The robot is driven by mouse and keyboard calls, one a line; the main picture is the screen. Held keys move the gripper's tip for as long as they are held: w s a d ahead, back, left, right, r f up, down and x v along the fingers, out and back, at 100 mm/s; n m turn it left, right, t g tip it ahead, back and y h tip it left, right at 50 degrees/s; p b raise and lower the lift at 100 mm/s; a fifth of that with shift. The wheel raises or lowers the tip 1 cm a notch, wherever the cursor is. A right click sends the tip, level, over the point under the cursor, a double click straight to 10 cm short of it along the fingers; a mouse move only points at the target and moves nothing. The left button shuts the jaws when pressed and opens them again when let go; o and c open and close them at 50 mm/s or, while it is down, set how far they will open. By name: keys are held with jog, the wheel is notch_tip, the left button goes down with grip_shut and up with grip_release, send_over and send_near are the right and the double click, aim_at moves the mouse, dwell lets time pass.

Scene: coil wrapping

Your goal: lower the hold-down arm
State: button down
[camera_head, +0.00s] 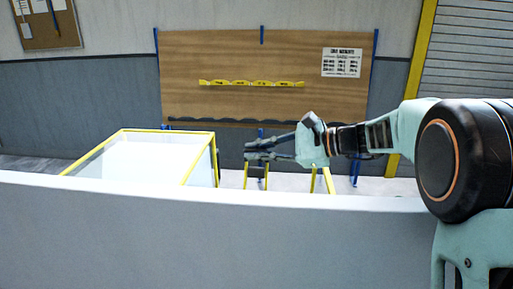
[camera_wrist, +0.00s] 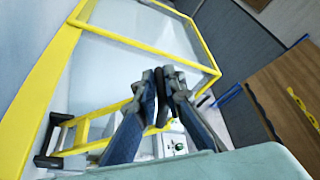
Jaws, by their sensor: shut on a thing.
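My gripper (camera_head: 258,150) is stretched out to the left at mid-height, beyond the long pale grey edge in the head view. In the wrist view my gripper (camera_wrist: 162,80) has its two blue-grey fingers converging near the picture's middle. They are shut on a dark, narrow piece (camera_wrist: 160,98) that shows between the fingertips. The fingers hide most of this piece, and I cannot tell for sure whether it belongs to the hold-down arm. I cannot clearly make out the rest of the hold-down arm in either view.
A yellow-edged guard frame with pale panels (camera_head: 182,131) stands left of my gripper. Yellow uprights (camera_head: 246,176) show below it. A long pale grey barrier (camera_head: 200,225) crosses the foreground. A wooden board (camera_head: 215,55) hangs behind. A small box with a green button (camera_wrist: 179,147) sits below the fingers.

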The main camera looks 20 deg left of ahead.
jog(key=shift+a+r, duration=0.15)
jog(key=shift+r, duration=0.15)
jog(key=c, duration=2)
grip_release()
jog(key=shift+c, duration=0.2)
jog(key=shift+f, duration=0.15)
jog(key=v, duration=1.2)
